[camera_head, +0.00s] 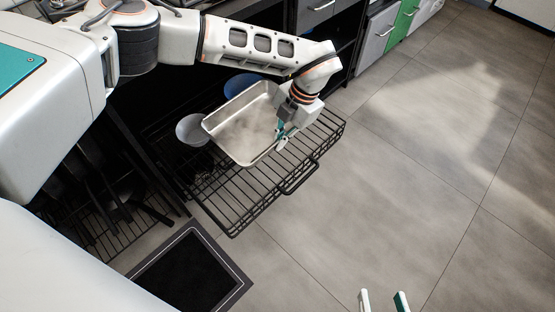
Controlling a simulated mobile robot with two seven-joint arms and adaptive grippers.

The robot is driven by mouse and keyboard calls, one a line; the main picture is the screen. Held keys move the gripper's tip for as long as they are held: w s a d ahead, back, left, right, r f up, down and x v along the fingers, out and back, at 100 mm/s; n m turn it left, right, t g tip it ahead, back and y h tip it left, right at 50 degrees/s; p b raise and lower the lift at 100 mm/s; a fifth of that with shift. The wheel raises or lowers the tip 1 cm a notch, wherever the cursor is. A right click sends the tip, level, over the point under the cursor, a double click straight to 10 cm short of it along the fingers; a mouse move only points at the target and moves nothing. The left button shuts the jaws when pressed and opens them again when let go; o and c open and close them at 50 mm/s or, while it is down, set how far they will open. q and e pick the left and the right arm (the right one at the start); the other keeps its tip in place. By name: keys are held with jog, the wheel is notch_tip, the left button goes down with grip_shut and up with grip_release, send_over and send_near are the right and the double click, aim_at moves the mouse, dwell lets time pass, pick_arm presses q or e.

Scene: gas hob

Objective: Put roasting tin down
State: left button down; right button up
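The roasting tin (240,138) is a shiny rectangular metal pan. It is over the pulled-out black wire basket (232,205); I cannot tell whether its base touches the wires. My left gripper (281,138) is at the tin's right-hand rim, one finger on each side of it, and looks shut on the rim. The wrist hides the tin's far right corner. My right gripper (382,301) shows only as two fingertips at the bottom edge, apart with nothing between them.
A white bowl (191,130) and a blue dish (243,85) sit beside and behind the tin in the basket. The front and right of the basket are bare. A lower rack with dark utensils (120,205) is at left. The grey floor (420,150) is clear.

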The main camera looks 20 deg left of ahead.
pick_arm(q)
jog(key=b, duration=0.2)
send_over(276, 173)
notch_tip(276, 173, down, 7)
jog(key=shift+w+d+f, duration=0.3)
jog(key=shift+d+f, duration=0.15)
jog(key=shift+f, duration=0.15)
notch_tip(276, 173, down, 5)
jog(key=b, duration=0.2)
jog(key=shift+s+f+b, duration=0.1)
jog(key=shift+f+b, duration=0.05)
jog(key=shift+b, duration=0.15)
jog(key=shift+w, duration=0.2)
pick_arm(e)
jog(key=s+a+f+m+y, duration=0.1)
jog(key=s+a+m, duration=0.1)
jog(key=a+m, duration=0.4)
jog(key=shift+f+t, duration=0.15)
jog(key=shift+t, duration=0.15)
pick_arm(q)
jog(key=c, duration=2.8)
grip_release()
jog(key=o, duration=0.5)
jog(key=shift+s, duration=0.1)
